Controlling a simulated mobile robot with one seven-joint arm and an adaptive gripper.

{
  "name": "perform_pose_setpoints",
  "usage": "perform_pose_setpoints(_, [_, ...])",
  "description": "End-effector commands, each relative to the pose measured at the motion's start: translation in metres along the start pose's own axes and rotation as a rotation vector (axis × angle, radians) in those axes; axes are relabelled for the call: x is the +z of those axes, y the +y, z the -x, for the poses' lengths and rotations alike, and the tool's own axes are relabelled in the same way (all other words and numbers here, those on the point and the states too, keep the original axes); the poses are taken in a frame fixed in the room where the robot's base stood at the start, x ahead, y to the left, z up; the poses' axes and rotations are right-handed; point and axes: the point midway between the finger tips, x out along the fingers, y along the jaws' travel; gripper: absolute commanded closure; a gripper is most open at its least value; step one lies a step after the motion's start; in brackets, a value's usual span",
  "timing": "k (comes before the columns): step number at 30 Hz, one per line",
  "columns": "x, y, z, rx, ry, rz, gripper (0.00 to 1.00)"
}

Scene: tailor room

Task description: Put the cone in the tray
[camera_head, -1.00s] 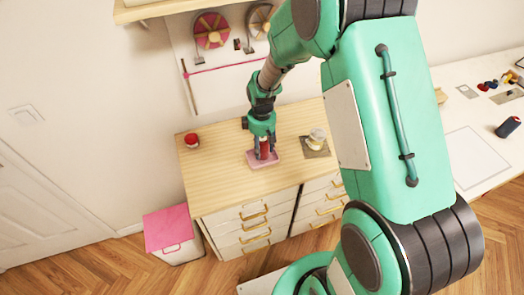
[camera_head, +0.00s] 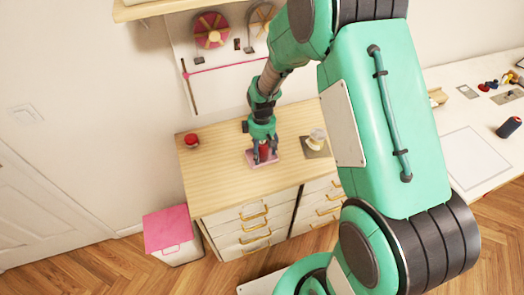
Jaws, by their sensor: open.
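A red object (camera_head: 264,151), which looks like the cone, stands on a small pink tray (camera_head: 277,160) on the wooden dresser top. My gripper (camera_head: 264,157) is open and points down over the tray, with its fingers on either side of the red object. The fingers hide much of the cone, so its full shape cannot be seen. Whether a finger touches it cannot be told.
A red round item (camera_head: 191,141) stands at the dresser's left. A cream spool (camera_head: 316,138) stands on a grey-brown mat (camera_head: 323,153) to the right. A dark spool (camera_head: 508,127) lies on the white table (camera_head: 475,160).

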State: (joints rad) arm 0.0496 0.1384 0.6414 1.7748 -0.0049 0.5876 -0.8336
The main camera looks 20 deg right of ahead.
Motion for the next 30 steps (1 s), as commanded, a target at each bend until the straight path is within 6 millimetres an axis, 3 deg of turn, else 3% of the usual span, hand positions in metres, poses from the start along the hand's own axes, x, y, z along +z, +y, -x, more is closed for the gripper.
perform_pose_setpoints(11, [0.000,0.000,0.017,0.000,0.000,0.000,0.37])
perform_pose_setpoints(30, [0.000,0.000,0.111,0.001,0.001,0.000,0.37])
